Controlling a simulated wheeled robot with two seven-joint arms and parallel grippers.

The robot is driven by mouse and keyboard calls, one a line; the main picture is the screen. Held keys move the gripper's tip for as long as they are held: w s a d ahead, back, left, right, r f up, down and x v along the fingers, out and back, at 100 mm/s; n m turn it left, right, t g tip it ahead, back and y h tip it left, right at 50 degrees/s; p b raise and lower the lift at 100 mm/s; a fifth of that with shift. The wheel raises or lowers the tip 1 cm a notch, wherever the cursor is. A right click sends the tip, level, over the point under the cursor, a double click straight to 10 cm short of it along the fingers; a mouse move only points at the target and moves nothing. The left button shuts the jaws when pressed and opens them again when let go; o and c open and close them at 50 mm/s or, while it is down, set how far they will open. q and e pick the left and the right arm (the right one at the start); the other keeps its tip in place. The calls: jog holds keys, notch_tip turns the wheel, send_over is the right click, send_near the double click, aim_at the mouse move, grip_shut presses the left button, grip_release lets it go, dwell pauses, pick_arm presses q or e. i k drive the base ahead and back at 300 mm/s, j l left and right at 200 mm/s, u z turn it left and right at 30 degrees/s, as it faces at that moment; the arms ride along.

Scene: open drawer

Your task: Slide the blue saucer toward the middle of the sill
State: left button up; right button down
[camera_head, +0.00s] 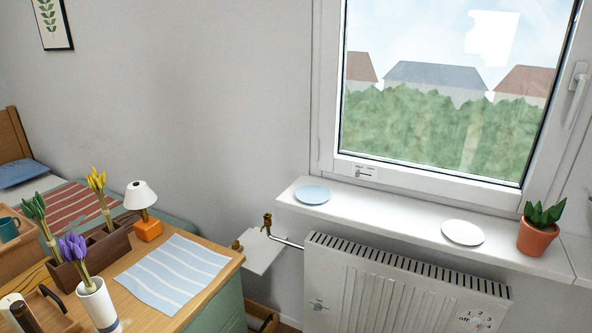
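The blue saucer (312,195) lies flat near the left end of the white window sill (390,218). A white saucer (463,232) lies on the same sill, farther right, with bare sill between the two. Neither of my grippers shows in the head view, so nothing is seen touching the saucers.
A potted plant (537,238) stands at the sill's right part. A radiator (385,285) is below the sill, with a valve pipe at its left. A wooden dresser (215,288) at lower left bears a striped cloth (172,273), a lamp (146,211) and flowers.

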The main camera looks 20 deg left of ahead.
aim_at(313, 195)
jog(key=i+u, duration=0.4)
jog(key=i, duration=0.15)
jog(key=i+u, duration=0.4)
jog(key=i, duration=0.15)
